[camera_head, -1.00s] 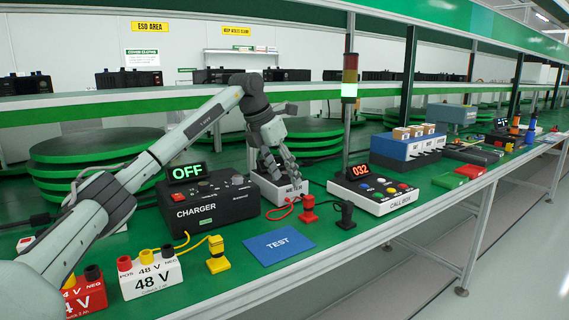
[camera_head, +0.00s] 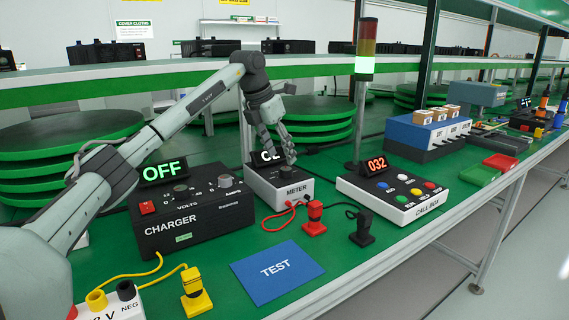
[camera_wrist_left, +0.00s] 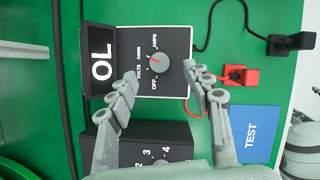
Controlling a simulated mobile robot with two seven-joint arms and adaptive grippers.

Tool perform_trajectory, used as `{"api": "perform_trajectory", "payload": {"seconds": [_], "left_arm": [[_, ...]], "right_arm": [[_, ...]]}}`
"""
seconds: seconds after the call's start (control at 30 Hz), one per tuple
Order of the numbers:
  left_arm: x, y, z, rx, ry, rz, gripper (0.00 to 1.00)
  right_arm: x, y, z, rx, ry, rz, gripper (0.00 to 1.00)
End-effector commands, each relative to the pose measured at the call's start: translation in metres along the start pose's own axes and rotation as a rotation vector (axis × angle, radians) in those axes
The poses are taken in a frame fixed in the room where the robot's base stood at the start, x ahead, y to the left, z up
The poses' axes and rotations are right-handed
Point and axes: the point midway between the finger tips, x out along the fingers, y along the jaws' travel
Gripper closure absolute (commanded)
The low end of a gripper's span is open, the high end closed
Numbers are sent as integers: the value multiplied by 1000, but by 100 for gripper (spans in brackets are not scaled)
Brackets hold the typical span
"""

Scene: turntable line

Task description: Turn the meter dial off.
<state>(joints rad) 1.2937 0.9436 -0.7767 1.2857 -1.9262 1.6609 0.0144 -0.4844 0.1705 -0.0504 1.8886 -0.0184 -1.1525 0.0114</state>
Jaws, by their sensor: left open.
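The meter (camera_head: 290,191) is a white-and-black box on the green bench, partly hidden by my left arm in the head view. In the left wrist view its display (camera_wrist_left: 101,66) reads OL. Its grey round dial (camera_wrist_left: 159,63) has a red mark towards the left, on the OHMS and VOLTS side and not at the OFF label (camera_wrist_left: 153,85). My left gripper (camera_head: 282,158) is over the meter. In the left wrist view the open left gripper (camera_wrist_left: 161,71) has one finger on each side of the dial; contact cannot be told. My right gripper is not in view.
The charger (camera_head: 190,215), showing OFF, stands left of the meter, and the call box (camera_head: 393,192) stands right. Red (camera_head: 314,218) and black (camera_head: 362,228) plugs with leads lie in front. The blue TEST mat (camera_head: 277,272) is clear. The signal pole (camera_head: 361,120) rises behind.

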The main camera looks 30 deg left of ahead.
Motion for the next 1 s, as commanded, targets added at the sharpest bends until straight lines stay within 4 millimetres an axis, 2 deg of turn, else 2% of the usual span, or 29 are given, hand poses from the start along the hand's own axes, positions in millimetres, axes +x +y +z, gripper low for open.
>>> {"api": "perform_trajectory", "payload": {"seconds": [0.1,0.3,0.63,1.0], "left_arm": [[21,-1,0,0,2,-1,50],[42,0,0,1,1,-1,50],[47,0,0,1,0,0,50],[47,0,0,1,0,0,94]], "right_arm": [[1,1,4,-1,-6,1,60],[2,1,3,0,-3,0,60],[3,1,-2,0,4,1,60],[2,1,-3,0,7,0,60]]}}
